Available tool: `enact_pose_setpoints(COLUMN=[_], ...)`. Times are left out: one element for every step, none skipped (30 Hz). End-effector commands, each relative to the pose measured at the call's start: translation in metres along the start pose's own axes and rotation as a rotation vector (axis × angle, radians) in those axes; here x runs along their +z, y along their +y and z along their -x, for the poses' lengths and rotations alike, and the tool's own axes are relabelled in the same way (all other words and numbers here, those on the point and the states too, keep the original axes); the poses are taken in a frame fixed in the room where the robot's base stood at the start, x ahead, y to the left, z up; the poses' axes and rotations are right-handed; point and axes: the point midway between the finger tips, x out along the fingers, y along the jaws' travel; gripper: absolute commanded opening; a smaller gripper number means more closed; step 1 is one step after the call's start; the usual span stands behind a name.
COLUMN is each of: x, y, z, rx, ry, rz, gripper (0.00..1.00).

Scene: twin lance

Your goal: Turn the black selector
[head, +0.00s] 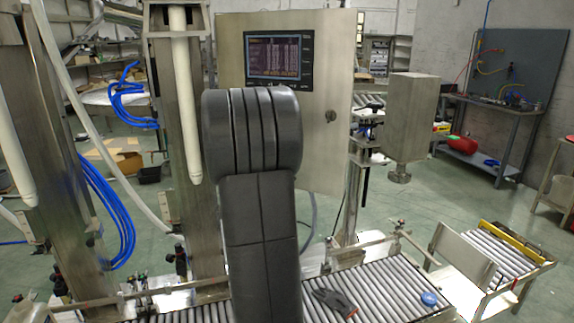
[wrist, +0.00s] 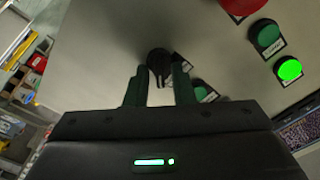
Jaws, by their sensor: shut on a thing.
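The black selector (wrist: 158,66) shows in the wrist view as a dark round knob on a grey metal panel. My gripper (wrist: 160,88) has its two fingers on either side of the knob and is shut on it. The fingers partly cover the knob's sides, so its exact setting is hard to read. In the head view my dark arm stands in front of the steel cabinet (head: 330,75), and my gripper and the selector are hidden behind it.
In the wrist view a lit green button (wrist: 288,69), a dark green button (wrist: 265,35) and a red button (wrist: 238,6) sit to the right of the selector. In the head view a roller conveyor (head: 385,285) carries a dark glove (head: 334,300) and a blue object (head: 429,298).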

Motion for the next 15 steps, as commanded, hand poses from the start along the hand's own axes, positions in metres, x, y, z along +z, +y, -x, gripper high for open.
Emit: enact_pose_setpoints(x=[0.0004,0.0003,0.0002,0.0002,0.0002,0.0001,0.0000,0.0000,0.0000,0.0000,0.0001,0.0001,0.0001,0.0001,0.0001], y=[0.0008,0.0007,0.0006,0.0006,0.0005,0.0005,0.0004,0.0004,0.0004,0.0004,0.0004,0.0004,0.0004,0.0004,0.0004], z=[0.0001,0.0001,0.0001,0.0001,0.0001,0.0001,0.0001,0.0001,0.0001,0.0001,0.0001,0.0001,0.0001,0.0001,0.0001], rx=[0.001,0.001,0.001,0.001,0.001,0.001,0.001,0.001,0.001,0.001,0.001,0.001,0.001,0.001,0.001], ry=[0.000,0.000,0.000,0.000,0.000,0.000,0.000,0.000,0.000,0.000,0.000,0.000,0.000,0.000,0.000], rz=[-0.007,-0.010,-0.013,-0.014,-0.015,-0.016,-0.016,-0.016,-0.016,-0.016,-0.015,-0.015,-0.015,-0.015,-0.015], gripper=[0.00,0.00,0.00,0.00,0.00,0.00,0.00,0.00,0.00,0.00,0.00,0.00,0.00,0.00,0.28])
